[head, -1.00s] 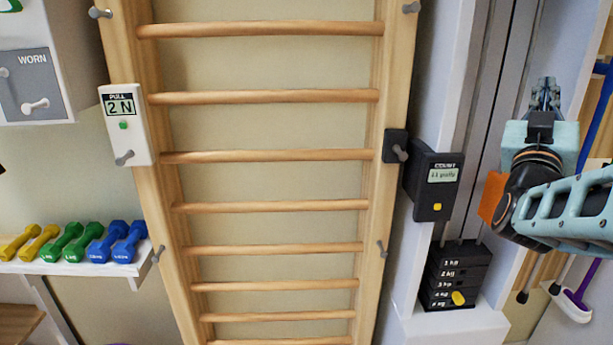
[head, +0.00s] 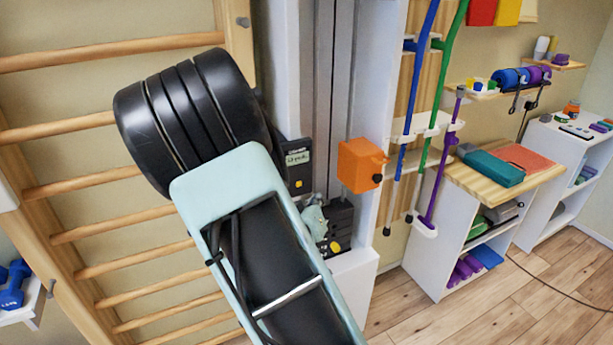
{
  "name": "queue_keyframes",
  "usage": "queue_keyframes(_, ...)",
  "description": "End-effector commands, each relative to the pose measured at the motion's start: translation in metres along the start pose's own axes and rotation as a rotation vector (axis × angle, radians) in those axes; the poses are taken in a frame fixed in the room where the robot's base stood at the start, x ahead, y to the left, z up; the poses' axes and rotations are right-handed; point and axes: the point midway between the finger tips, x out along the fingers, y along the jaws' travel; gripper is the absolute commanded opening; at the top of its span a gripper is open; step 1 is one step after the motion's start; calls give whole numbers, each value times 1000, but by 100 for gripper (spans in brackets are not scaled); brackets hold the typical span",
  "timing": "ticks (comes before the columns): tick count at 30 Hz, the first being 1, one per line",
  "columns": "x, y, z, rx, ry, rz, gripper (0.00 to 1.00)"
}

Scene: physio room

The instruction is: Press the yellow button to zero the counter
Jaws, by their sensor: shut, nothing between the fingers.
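The counter (head: 298,156) is a black box with a small pale display, just right of my arm. Its left part is hidden behind my arm, and the display text is too small to read. The yellow button (head: 299,184) shows as a small spot low on the counter's face. My arm fills the centre and hides most of my wrist. A small pale teal piece, seemingly part of my gripper (head: 315,219), shows just below the counter, beside the weight stack. Its fingertips are not clear, and I cannot tell whether it touches anything.
An orange box (head: 360,166) with a dark knob sits right of the counter. The weight stack (head: 341,222) with a yellow pin is below. Wooden wall bars (head: 110,45) stand at left. Coloured poles (head: 436,110) and a white shelf unit (head: 440,240) are at right. Floor is open at lower right.

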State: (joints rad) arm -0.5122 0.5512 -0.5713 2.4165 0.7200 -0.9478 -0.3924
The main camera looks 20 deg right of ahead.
Motion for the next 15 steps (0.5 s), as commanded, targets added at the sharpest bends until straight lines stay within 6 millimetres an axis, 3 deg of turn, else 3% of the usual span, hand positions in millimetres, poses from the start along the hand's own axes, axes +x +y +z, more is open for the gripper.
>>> queue_keyframes(6, -8, -8, 21, -23, -54, -4, 0)
queue_keyframes(15, -8, -9, 22, -23, -55, -4, 0)
